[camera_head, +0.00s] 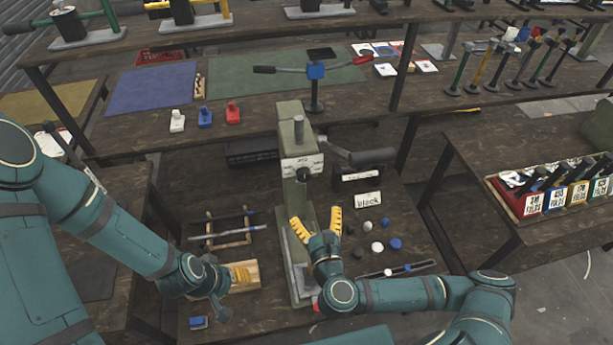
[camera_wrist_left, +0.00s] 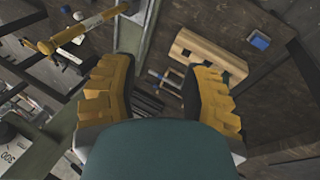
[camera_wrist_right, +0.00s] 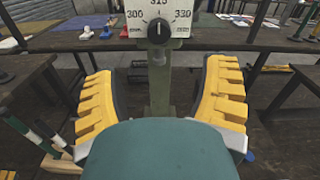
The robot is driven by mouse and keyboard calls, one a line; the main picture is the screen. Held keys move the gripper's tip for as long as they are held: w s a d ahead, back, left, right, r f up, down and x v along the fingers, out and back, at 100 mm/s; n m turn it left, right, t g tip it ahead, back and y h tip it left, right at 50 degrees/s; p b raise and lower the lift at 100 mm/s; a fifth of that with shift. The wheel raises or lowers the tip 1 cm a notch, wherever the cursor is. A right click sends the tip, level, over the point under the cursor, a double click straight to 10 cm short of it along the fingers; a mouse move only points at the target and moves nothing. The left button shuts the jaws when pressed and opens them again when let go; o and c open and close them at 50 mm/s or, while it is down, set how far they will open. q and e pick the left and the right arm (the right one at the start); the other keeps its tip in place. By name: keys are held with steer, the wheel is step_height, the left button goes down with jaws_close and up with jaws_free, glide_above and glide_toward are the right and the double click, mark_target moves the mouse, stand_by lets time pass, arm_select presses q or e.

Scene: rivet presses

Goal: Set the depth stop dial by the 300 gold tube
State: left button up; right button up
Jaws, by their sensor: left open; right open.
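The depth stop dial (camera_wrist_right: 158,30) is a black knob on a white plate marked 300, 315 and 330. Its light mark appears to point up, towards 315. It also shows on the green press column in the head view (camera_head: 302,172). My right gripper (camera_head: 314,218) is open and empty, in front of the column and below the dial. In the right wrist view its yellow fingers (camera_wrist_right: 160,75) stand apart on either side of the column, not touching the dial. My left gripper (camera_head: 243,272) is open near a wooden block (camera_wrist_left: 208,55).
The press lever (camera_head: 372,156) sticks out right. Red, blue and white blocks (camera_head: 205,116) stand on the bench behind.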

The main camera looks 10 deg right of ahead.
mark_target(305, 178)
steer(key=w+b, duration=0.2)
steer(key=b, duration=0.2)
steer(key=w+b, duration=0.2)
steer(key=b, duration=0.2)
steer(key=w+b, duration=0.3)
steer(key=b, duration=0.2)
steer(key=shift+f, duration=0.25)
steer(key=w, duration=0.4)
steer(key=shift+w+r, duration=0.15)
steer(key=shift+r, duration=0.05)
steer(key=shift+w, duration=0.7)
arm_select(q)
step_height(305, 178, down, 14)
steer(key=s, duration=0.2)
steer(key=shift+d+f+g, duration=0.15)
steer(key=shift+d+g, duration=0.25)
arm_select(e)
steer(key=shift+c, duration=0.2)
steer(key=c, duration=1.2)
